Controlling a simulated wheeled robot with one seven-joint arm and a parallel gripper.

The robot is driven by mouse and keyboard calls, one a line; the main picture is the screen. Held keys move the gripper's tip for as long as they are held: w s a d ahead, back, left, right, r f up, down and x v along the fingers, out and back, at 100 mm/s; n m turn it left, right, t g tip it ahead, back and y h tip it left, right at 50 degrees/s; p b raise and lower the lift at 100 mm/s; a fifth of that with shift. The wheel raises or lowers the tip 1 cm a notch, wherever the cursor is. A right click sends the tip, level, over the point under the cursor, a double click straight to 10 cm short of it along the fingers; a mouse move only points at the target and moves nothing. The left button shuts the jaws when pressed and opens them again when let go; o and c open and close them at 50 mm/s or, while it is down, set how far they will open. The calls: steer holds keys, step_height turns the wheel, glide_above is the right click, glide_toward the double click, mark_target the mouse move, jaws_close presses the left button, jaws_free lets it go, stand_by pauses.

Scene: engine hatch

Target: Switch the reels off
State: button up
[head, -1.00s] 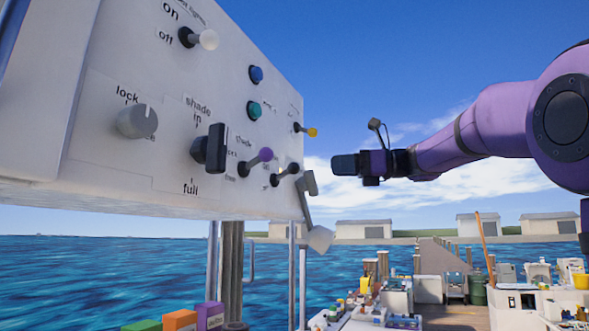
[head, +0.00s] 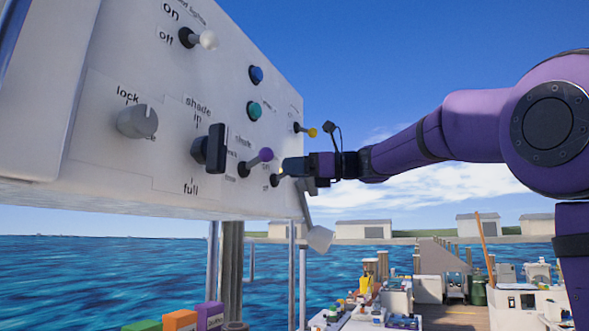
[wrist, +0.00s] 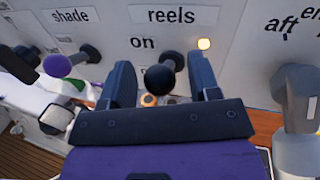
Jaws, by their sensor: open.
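The reels switch (wrist: 159,79) is a short lever with a black ball knob. In the wrist view it stands below the "reels" label (wrist: 178,16), near the word "on" (wrist: 142,42). My gripper (wrist: 162,75) is open, with one dark finger on each side of the knob; I see gaps and no clear contact. In the head view my gripper (head: 290,167) is at the panel's lower right and hides most of this switch. The "off" label (head: 274,183) shows just below it.
The white panel (head: 150,85) also carries a purple-knobbed shade lever (head: 264,155), a black handle (head: 210,148), a yellow-tipped lever (head: 311,132) and a grey lock knob (head: 138,121). A grey lever (wrist: 305,105) stands right of my gripper. Open air lies to the panel's right.

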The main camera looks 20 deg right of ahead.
jaws_close()
steer(key=shift+f, duration=0.1)
steer(key=f+y, duration=0.1)
steer(key=f+n+t+y, duration=0.1)
steer(key=y, duration=0.1)
steer(key=shift+s+d+t+y, duration=0.15)
steer(key=shift+s+t+y, duration=0.05)
steer(key=shift+t+y, duration=0.1)
steer(key=f+n+y, duration=0.1)
steer(key=n+y, duration=0.1)
steer(key=y, duration=0.1)
steer(key=f+n+y, duration=0.1)
steer(key=y, duration=0.1)
steer(key=shift+w+f, duration=0.2)
steer(key=shift+f, duration=0.15)
steer(key=shift+f+n+y, duration=0.1)
steer(key=shift+n+y, duration=0.2)
steer(key=shift+y, duration=0.2)
jaws_free()
